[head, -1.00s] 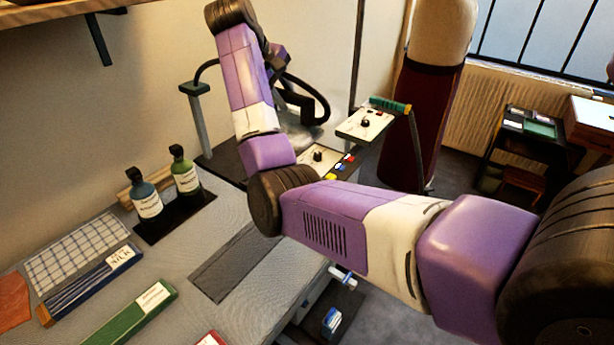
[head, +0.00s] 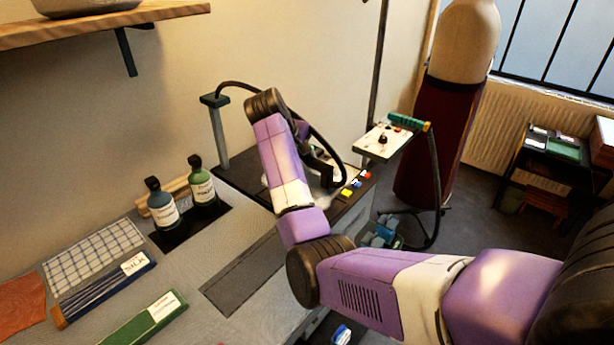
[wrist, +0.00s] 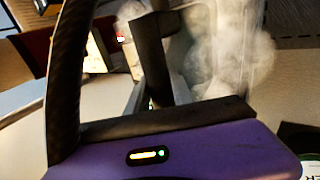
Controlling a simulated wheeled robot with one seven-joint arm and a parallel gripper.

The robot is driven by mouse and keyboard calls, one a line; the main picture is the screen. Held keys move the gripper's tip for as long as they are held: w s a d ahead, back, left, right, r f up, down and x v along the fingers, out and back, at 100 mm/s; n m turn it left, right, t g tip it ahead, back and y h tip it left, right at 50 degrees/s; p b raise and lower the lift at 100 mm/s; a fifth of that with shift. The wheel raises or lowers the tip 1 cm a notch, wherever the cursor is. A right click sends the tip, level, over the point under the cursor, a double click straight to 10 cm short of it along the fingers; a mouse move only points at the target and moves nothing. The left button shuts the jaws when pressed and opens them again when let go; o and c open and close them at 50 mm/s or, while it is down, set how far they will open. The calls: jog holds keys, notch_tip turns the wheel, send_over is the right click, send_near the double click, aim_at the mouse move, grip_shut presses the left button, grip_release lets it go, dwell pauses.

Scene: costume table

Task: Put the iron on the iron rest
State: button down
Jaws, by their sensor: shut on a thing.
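My gripper (head: 322,174) is at the far end of the work table, partly hidden behind my forearm in the head view. It is shut on the iron, whose dark handle shows between the fingers in the wrist view (wrist: 152,58). White steam hangs around the iron, and its soleplate is hidden. A black hose (head: 236,84) loops from a grey post behind my arm toward the iron. The iron is low over the dark end of the table (head: 238,163). I cannot make out the iron rest clearly, nor tell whether the iron touches anything.
Two bottles (head: 161,207) stand left of my arm on a dark tray. Fabric books and a checked cloth (head: 94,257) lie at the front left. A small control stand (head: 384,141) with a hose and a dress form (head: 448,120) are to the right. A shelf overhangs the upper left.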

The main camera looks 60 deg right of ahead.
jog(key=shift+f, duration=2.75)
jog(key=shift+f, duration=0.1)
jog(key=c, duration=1.1)
grip_release()
jog(key=shift+f, duration=0.15)
jog(key=v, duration=1.2)
